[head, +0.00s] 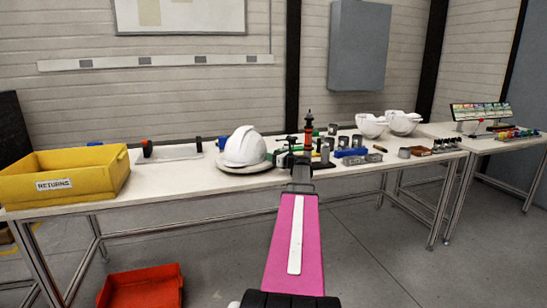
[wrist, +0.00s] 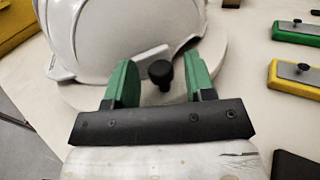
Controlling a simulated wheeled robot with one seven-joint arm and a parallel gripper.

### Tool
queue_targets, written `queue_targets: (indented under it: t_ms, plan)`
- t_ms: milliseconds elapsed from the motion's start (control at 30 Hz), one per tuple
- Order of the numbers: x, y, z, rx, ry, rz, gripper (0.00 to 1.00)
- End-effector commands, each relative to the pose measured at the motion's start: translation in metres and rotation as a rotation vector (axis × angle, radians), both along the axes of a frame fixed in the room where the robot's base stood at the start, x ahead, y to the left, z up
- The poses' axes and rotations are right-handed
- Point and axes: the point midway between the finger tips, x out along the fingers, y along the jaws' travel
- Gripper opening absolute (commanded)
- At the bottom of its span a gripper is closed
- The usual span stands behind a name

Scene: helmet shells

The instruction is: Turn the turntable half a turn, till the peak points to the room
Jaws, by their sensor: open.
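A white helmet shell (head: 243,147) sits on a pale round turntable (head: 243,171) on the bench. In the wrist view the shell (wrist: 130,35) fills the upper left, and the turntable's edge (wrist: 215,62) shows at its right. I cannot tell for sure which way the peak points. A black knob (wrist: 160,73) stands at the turntable's near side. My gripper (wrist: 160,72) has green fingers, open, with the knob between them and a gap on each side. In the head view my gripper (head: 292,160) is just right of the helmet, small and partly mixed with things behind it.
A yellow returns bin (head: 66,176) stands at the bench's left end. More white shells (head: 371,125) stand farther right. A red crate (head: 141,288) lies on the floor.

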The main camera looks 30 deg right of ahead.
Motion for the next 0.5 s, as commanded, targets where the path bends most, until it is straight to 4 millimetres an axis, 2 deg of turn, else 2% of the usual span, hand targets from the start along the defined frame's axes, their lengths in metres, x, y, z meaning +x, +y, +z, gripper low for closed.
queue_targets:
  t_ms: [133,200,300,500]
  plan:
    - [-0.0002,0.0000,0.0001,0.000,0.000,0.000,0.49]
    - [-0.0002,0.0000,0.0000,0.000,0.000,0.000,0.27]
    - [-0.0003,-0.0001,0.0000,0.000,0.000,0.000,0.00]
    - [0.0048,-0.0053,-0.0001,0.000,0.000,0.025,0.00]
